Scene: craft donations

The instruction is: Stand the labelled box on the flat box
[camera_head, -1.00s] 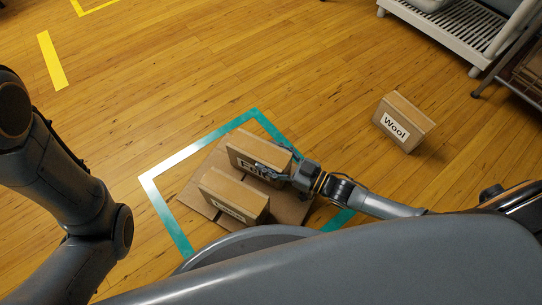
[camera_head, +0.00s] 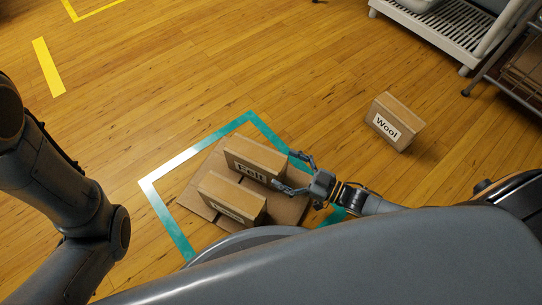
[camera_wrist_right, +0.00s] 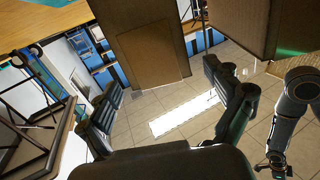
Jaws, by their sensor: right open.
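The flat box (camera_head: 291,211) lies on the floor inside a teal tape outline. A brown box labelled Felt (camera_head: 254,158) stands on it. In front of that, a second brown box (camera_head: 233,196) stands on it too, its label too small to read. A third box, labelled Wool (camera_head: 396,122), stands on the bare floor to the right. My right gripper (camera_head: 292,172) is open and empty just off the right end of the Felt box. In the right wrist view, brown cardboard (camera_wrist_right: 150,50) shows beyond the open fingers.
The teal tape (camera_head: 160,204) frames the flat box. A white slatted rack (camera_head: 430,30) and a dark metal shelf stand at the upper right. Wooden floor lies open behind the boxes and to the left, with yellow tape strips (camera_head: 48,67).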

